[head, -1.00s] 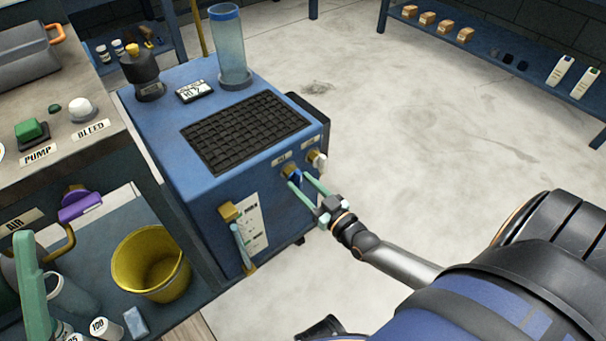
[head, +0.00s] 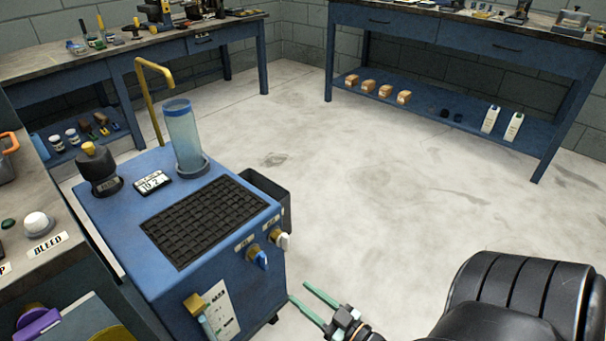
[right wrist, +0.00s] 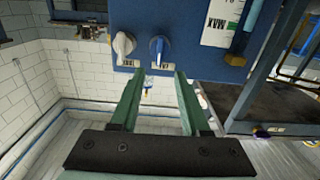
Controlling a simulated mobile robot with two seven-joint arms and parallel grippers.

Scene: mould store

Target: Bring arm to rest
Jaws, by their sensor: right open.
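My right gripper (head: 316,301) is in the lower middle of the head view, with its two green fingers spread and nothing between them. It is in front of the blue machine (head: 120,222), apart from it. The blue-handled valve (head: 259,257) and the white-handled valve (head: 279,238) are on the machine's side panel. In the right wrist view the open fingers (right wrist: 161,75) point toward the blue handle (right wrist: 157,49), with the white handle (right wrist: 124,43) to its left. My left gripper is not in the head view.
The machine's top holds a black grate (head: 205,219), a clear cylinder (head: 184,140), a black knob and a small display. A bench with the BLEED label (head: 48,245) is at left. Back benches (head: 470,55) line the walls. The concrete floor (head: 360,190) at right is clear.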

